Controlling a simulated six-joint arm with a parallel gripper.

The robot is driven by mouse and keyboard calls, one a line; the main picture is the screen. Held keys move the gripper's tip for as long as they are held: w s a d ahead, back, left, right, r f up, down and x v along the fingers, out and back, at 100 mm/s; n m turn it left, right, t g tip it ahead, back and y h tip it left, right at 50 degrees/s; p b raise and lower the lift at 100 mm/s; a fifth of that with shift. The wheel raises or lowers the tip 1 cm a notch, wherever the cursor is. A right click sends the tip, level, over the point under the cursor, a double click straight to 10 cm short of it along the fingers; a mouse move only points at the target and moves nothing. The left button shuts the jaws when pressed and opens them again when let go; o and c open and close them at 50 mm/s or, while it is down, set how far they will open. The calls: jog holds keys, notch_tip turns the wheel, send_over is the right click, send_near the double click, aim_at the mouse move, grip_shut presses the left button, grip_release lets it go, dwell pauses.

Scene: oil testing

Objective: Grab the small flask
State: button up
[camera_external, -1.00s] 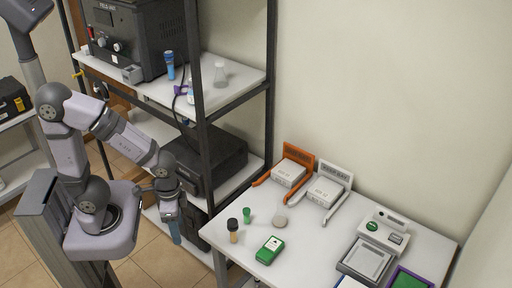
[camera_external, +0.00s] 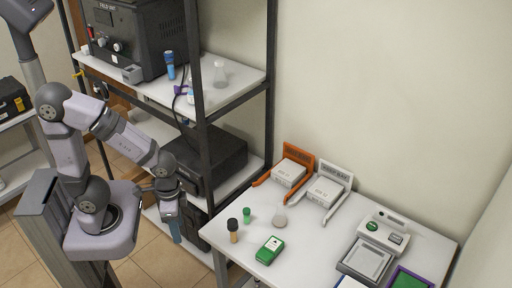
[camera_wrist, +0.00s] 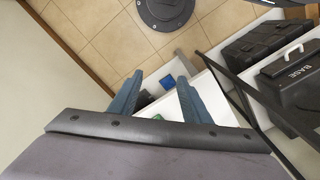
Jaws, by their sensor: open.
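A small clear conical flask (camera_external: 220,75) stands upright on the white upper shelf (camera_external: 238,92) of the dark rack in the external view. A second clear vessel (camera_external: 192,92) stands near it, partly hidden by the rack post, so its shape is hard to tell. My gripper (camera_external: 175,238) points down, left of the table and well below and apart from the flask. In the wrist view my gripper (camera_wrist: 160,82) has its two blue fingers spread with nothing between them. I cannot make out a flask in the wrist view.
The rack's dark post (camera_external: 194,60) stands between my arm and part of the upper shelf. A blue-capped tube (camera_external: 170,66) and a black tester (camera_external: 140,40) share that shelf. The white table (camera_external: 235,258) holds vials, a green device (camera_external: 270,249) and scales.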

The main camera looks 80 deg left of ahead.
aim_at(281, 207)
jog(key=w+d+f+n+t+h+b, duration=0.1)
jog(key=w+f+n+t+h+b, duration=0.2)
jog(key=w+f+n+b, duration=0.35)
jog(key=w+d+f+n+t+h+b, duration=0.1)
jog(key=w+f+n+t+h+b, duration=0.2)
jog(key=w+n+b, duration=0.7)
jog(key=w+a+f+n+t+y+b, duration=0.1)
jog(key=w+a+n+t+y+b, duration=0.2)
jog(key=a+n, duration=0.35)
jog(key=w+a+f+n+t+y+b, duration=0.1)
jog(key=w+a+f+n+t+b, duration=0.1)
jog(key=w+a+n, duration=0.5)
jog(key=w+a+f+n+t+y+b, duration=0.1)
jog(key=w+a+n+t+y+b, duration=0.15)
jog(key=a+n, duration=0.45)
jog(key=shift+m+h, duration=0.45)
jog(key=shift+m, duration=0.25)
jog(key=shift+a+p+x, duration=0.2)
jog(key=shift+x, duration=0.95)
jog(key=shift+a+p+x, duration=0.15)
jog(key=shift+a+x, duration=0.05)
jog(key=shift+x, duration=0.95)
jog(key=shift+a+p+x, duration=0.2)
jog(key=shift+x, duration=0.95)
jog(key=shift+f, duration=0.1)
